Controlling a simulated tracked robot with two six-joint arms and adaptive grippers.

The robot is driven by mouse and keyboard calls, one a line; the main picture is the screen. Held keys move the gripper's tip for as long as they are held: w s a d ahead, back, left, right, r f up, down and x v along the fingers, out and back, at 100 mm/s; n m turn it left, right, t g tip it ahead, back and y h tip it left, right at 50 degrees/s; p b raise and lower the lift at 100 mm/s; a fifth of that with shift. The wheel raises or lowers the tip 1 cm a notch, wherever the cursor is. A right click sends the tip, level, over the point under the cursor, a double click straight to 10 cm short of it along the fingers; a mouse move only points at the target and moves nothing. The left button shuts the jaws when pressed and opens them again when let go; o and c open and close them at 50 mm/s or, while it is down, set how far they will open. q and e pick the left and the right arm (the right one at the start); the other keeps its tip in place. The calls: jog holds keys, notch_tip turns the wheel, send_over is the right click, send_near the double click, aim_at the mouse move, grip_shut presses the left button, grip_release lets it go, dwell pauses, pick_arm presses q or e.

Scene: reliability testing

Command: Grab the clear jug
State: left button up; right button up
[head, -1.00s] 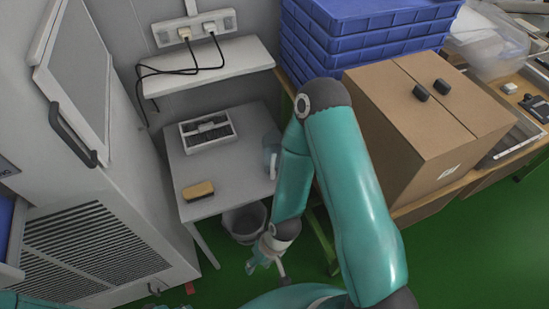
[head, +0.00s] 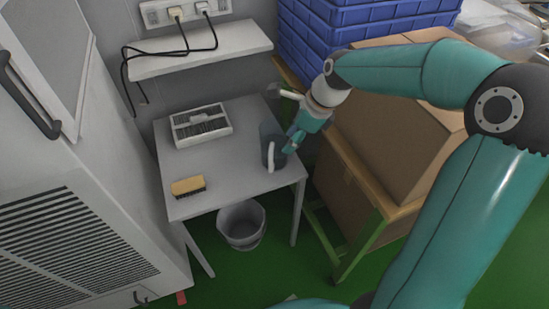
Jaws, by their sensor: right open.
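The clear jug (head: 266,139) stands upright near the right edge of the small grey table (head: 236,179). It looks dark and see-through, with a pale handle facing the camera. My right gripper (head: 287,121) is open at the jug's right side, its fingers spread, one higher and one low near the jug's handle side. Part of the jug is hidden behind the lower finger. I cannot tell whether they touch. My left gripper is not in view.
A box with dark slots (head: 201,126) and a yellow brush (head: 188,186) share the table. A shelf (head: 201,51) hangs above, a bin (head: 241,224) stands below. Blue crates (head: 340,22) and a cardboard box (head: 390,137) crowd the right. The table's middle is clear.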

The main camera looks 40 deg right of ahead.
jog(key=d+r+m, duration=0.1)
jog(key=b, duration=0.2)
send_over(272, 169)
jog(key=s+d, duration=0.1)
jog(key=d, duration=0.1)
notch_tip(272, 169, down, 10)
jog(key=shift+m, duration=0.3)
jog(key=shift+a+b+x, duration=0.1)
jog(key=shift+b+x, duration=0.15)
jog(key=shift+x, duration=1)
jog(key=shift+a+b+x, duration=0.15)
jog(key=shift+b+x, duration=0.05)
jog(key=shift+x, duration=1.05)
jog(key=shift+s, duration=0.1)
grip_shut()
jog(key=shift+r, duration=0.1)
